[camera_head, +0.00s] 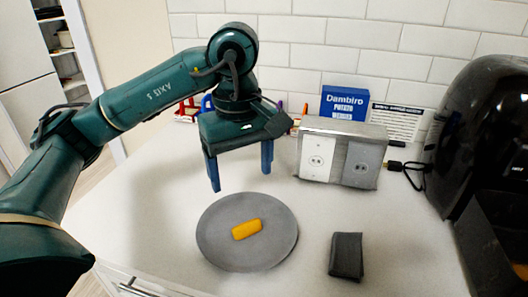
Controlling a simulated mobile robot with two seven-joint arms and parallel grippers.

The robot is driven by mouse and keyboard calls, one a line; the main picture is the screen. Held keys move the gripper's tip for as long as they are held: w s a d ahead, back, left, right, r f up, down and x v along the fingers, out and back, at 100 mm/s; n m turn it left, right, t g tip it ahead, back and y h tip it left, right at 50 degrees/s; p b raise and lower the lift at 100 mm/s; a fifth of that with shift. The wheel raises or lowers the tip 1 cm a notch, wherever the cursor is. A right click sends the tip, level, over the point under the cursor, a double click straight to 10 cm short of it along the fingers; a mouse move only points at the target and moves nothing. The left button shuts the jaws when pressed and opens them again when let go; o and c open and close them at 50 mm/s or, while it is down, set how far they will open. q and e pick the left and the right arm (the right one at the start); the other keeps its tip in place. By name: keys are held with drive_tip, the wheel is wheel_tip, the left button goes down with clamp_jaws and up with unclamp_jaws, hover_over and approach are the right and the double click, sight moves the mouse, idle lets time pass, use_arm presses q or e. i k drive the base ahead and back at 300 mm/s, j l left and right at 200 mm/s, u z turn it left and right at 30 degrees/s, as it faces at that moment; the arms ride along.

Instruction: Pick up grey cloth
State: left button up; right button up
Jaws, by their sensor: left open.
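A folded dark grey cloth (346,256) lies on the white counter, right of a round grey plate (279,247). My left gripper (241,184) is open, with its two blue fingers pointing down. It is above the counter at the plate's far edge, up and to the left of the cloth. Nothing shows between its fingers. My right gripper is not in the picture.
A yellow block (246,229) lies on the plate. A metal outlet box (343,129) stands behind, with a blue box (344,103) at the wall. A black appliance (480,150) stands at the right. The counter around the cloth is clear.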

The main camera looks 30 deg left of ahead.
sight(345, 262)
drive_tip(key=k, duration=1)
